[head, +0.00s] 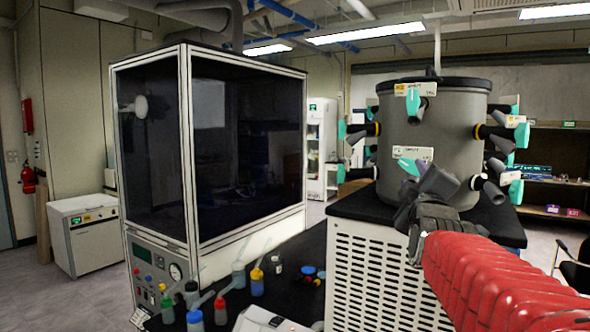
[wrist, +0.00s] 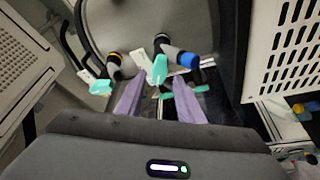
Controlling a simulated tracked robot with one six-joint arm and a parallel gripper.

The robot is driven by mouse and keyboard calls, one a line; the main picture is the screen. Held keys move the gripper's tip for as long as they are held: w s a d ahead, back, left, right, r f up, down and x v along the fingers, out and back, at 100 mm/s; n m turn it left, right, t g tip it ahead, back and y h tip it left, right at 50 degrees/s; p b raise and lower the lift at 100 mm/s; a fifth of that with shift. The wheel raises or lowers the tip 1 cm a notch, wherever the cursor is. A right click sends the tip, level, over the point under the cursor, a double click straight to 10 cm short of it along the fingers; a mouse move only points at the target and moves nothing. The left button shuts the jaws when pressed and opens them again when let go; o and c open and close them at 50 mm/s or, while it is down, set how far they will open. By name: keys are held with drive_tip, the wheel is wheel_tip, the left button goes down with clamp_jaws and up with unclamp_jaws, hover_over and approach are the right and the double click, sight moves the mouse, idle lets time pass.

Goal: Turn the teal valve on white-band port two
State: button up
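The freeze dryer's grey drum (head: 432,130) carries several ports with teal valves around its side. A teal valve (head: 408,166) on the drum's lower front shows just left of my gripper (head: 432,174), which hides the port behind it. In the wrist view, a teal valve (wrist: 160,68) stands upright near the middle, at or just beyond the tips of my gripper (wrist: 158,82). The two purple fingers are apart, one on each side below it. I cannot tell whether they touch it. A pale piece (wrist: 162,38) above this valve may be its white band.
In the wrist view, a yellow-banded port (wrist: 120,64) is close on the left and a blue-banded port (wrist: 184,57) close on the right. A vented white cabinet (head: 385,275) stands under the drum. A glass chamber (head: 215,140) and bottles (head: 257,280) are to the left.

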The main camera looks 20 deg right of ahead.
sight(410, 169)
drive_tip(key=shift+x, duration=2.05)
drive_tip(key=shift+a+f, duration=0.1)
clamp_jaws()
